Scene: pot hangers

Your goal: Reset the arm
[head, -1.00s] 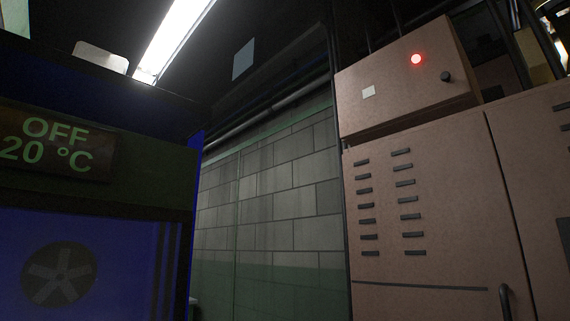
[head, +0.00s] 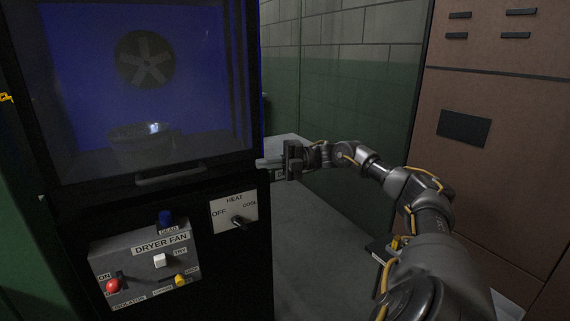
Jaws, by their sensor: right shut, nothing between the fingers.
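My right arm reaches in from the lower right across the middle of the head view. Its gripper (head: 268,163) points left and is shut with nothing in it. The fingertips are beside the right edge of the dryer cabinet (head: 262,225), close to the height of its door handle (head: 170,174). I cannot tell whether they touch the cabinet. My left gripper is not in view.
The cabinet carries a dryer fan control box (head: 145,265) with a red knob (head: 113,286), and a heat switch panel (head: 234,213). A brown electrical cabinet (head: 500,130) stands at the right.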

